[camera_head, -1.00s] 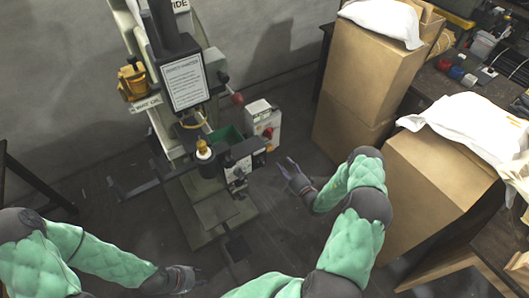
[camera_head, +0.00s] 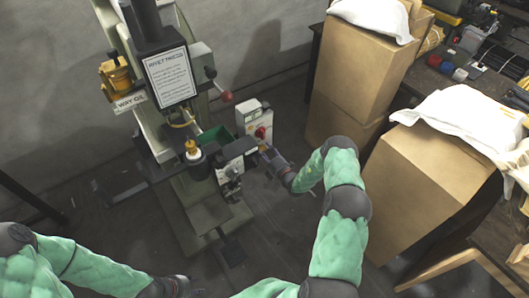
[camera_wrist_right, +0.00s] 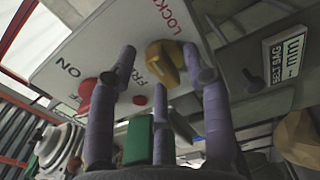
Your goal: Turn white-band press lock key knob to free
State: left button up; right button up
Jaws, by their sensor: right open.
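The rivet press (camera_head: 170,75) stands at left centre in the head view, with a pale control box (camera_head: 250,119) at its right side. In the right wrist view a white panel (camera_wrist_right: 85,50) carries the words ON, FREE and LOCKED. A brass-coloured lock key knob (camera_wrist_right: 164,63) sits between FREE and LOCKED; its exact setting is unclear. My right gripper (camera_wrist_right: 158,72) is open, its fingers spread around the knob in this view; I cannot tell whether they touch it. It also shows beside the press in the head view (camera_head: 272,160). My left gripper (camera_head: 175,287) is low, away from the press, its fingers unclear.
A red knob (camera_wrist_right: 86,96) and a small red button (camera_wrist_right: 139,100) sit near the brass knob. A red-balled lever (camera_head: 226,96) sticks out from the press. Cardboard boxes (camera_head: 350,75) and a cluttered bench stand at right. Some floor is clear between press and boxes.

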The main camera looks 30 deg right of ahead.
grip_shut()
jog(key=shift+n, duration=0.3)
jog(key=n+p, duration=0.1)
jog(key=n, duration=0.2)
jog(key=shift+a+n, duration=0.1)
jog(key=shift+n, duration=0.2)
jog(key=n, duration=0.4)
jog(key=shift+a+n, duration=0.1)
jog(key=shift+n, duration=0.2)
jog(key=n, duration=0.6)
jog(key=n+p, duration=0.1)
jog(key=n, duration=0.2)
jog(key=shift+f, duration=0.3)
